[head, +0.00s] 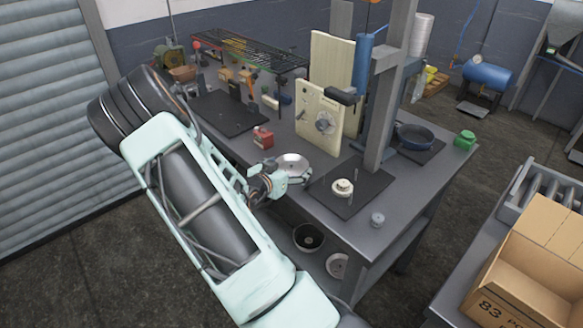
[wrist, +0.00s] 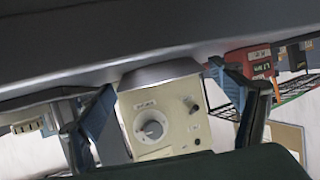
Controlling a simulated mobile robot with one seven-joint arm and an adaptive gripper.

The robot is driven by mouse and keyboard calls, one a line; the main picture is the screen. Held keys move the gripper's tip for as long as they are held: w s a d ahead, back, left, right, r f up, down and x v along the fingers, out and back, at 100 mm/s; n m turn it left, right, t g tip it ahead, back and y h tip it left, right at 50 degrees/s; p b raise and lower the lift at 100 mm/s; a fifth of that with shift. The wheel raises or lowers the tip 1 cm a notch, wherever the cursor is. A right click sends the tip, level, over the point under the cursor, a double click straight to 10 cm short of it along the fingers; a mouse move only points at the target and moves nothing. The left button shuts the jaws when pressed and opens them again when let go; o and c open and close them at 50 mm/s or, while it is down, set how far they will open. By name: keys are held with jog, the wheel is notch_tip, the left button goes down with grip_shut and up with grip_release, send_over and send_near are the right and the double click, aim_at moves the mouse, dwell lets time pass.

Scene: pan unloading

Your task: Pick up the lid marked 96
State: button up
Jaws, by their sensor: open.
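No marking 96 is readable in either view. A round silver lid-like disc (head: 293,162) lies near the bench's front edge, just beyond my gripper (head: 282,180) in the head view. A second round grey disc (head: 337,265), perhaps a lid, is on the lower shelf beside a dark round pan (head: 308,237). A cream box with a dial (wrist: 152,128) shows beyond the fingers. Whether my gripper touches the silver disc cannot be told.
The grey bench (head: 350,225) carries a dark mat (head: 372,194) with a small pale round object, a red block (head: 263,138), cream panels (head: 318,118) and a blue pan (head: 415,135). A grey post (head: 385,100) rises from it. A cardboard box (head: 535,262) stands at right.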

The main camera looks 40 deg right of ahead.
jog(key=shift+c, duration=0.7)
jog(key=c, duration=0.9)
jog(key=shift+r, duration=0.1)
